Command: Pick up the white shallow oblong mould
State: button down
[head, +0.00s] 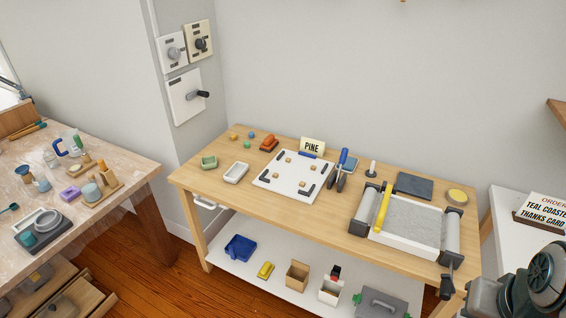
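The white shallow oblong mould (235,173) lies on the wooden workbench (335,218), towards its left end. It looks like a small open dish with a raised rim, and it appears empty. It stands apart from its neighbours and nothing covers it. Part of my own arm shows at the lower right corner, far to the right of the mould. My gripper's fingers are not in view.
A green dish (208,162) stands left of the mould. A white board (293,178) with dark corner pieces is close on its right. An orange-red object (269,143) lies behind. Bare wood surrounds the mould's front. A cluttered table (120,170) stands left.

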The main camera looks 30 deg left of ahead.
aim_at(235, 172)
jog(key=z, duration=0.5)
jog(key=i, duration=0.75)
jog(key=u, duration=2.5)
jog(key=i, duration=0.5)
jog(key=u, duration=1.35)
jog(key=i, duration=2.5)
